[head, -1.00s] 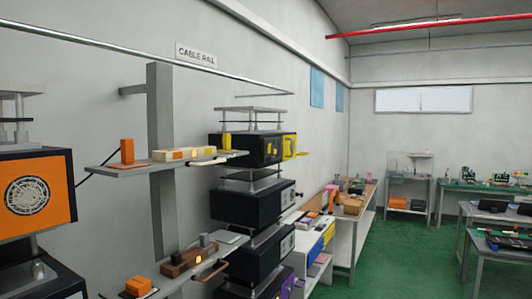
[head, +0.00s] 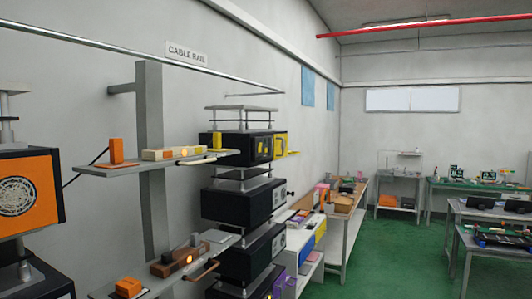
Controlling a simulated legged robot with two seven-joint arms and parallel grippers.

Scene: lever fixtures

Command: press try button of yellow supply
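A black box with yellow front parts (head: 264,148), which looks like the yellow supply, stands on the upper level of a stack of black boxes at the centre. A yellow block (head: 217,142) stands at its left side. On the upper shelf beside it lies a pale wooden block with a yellow end and a small lit spot (head: 184,152). I cannot tell which part is the try button. Neither of my grippers shows.
An orange-fronted box (head: 27,192) stands close at left. Benches (head: 345,222) line the wall beyond. Green floor (head: 400,260) is clear at centre right.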

